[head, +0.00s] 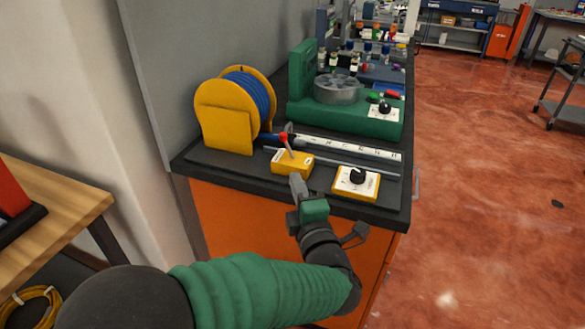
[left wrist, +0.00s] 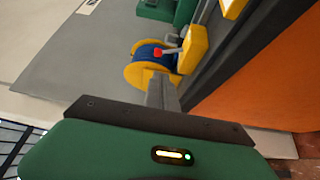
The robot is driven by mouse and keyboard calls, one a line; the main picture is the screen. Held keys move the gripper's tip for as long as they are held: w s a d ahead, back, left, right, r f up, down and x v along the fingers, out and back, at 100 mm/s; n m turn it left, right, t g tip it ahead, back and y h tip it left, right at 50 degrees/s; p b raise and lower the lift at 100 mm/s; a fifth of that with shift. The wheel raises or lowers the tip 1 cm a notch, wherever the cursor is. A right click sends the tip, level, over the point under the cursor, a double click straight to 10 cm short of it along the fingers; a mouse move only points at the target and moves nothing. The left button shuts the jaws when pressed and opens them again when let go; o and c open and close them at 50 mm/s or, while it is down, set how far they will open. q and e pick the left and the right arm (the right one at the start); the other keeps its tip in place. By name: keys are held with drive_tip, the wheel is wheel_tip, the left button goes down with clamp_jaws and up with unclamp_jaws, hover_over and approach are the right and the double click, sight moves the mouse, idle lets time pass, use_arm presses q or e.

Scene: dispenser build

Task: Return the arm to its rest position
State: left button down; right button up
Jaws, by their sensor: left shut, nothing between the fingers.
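My left gripper (head: 297,186) is shut and empty. The lever box has an upright lever with a red tip. In the left wrist view the closed fingers (left wrist: 161,92) point toward the blue-wound yellow spool (left wrist: 150,58) and the lever box (left wrist: 193,42), with nothing between them. My right gripper is not in view.
The dark bench top (head: 235,172) over an orange cabinet holds a yellow spool (head: 228,115), a yellow dial box (head: 356,182) and a green machine (head: 345,115). A grey wall panel stands at left. A wooden table (head: 60,215) is at far left.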

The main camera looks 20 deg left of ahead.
use_arm(q)
drive_tip(key=s+d+f+m+g+h, duration=0.1)
drive_tip(key=d+f+m+g+h, duration=0.3)
drive_tip(key=f+m+h, duration=0.85)
drive_tip(key=s+a+f+m+g+y, duration=0.1)
drive_tip(key=s+a+f+m+g, duration=0.25)
drive_tip(key=s+f, duration=0.2)
drive_tip(key=s+a+f+m+g+y, duration=0.1)
drive_tip(key=s+a+f+m+g, duration=0.2)
drive_tip(key=s, duration=0.4)
drive_tip(key=s+a+f+m+g+y, duration=0.1)
drive_tip(key=s+f+m+g, duration=0.2)
drive_tip(key=s+f+m, duration=0.3)
wheel_tip(320, 180, up, 25)
drive_tip(key=n+p, duration=0.1)
drive_tip(key=p, duration=2.3)
drive_tip(key=shift+s+d, duration=0.2)
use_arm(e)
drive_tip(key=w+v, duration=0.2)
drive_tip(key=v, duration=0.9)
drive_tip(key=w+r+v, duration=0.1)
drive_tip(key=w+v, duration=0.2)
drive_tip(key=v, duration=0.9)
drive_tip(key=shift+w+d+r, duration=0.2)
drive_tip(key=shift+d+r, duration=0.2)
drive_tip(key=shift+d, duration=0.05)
use_arm(q)
drive_tip(key=shift+r+t, duration=0.1)
drive_tip(key=shift+t, duration=0.15)
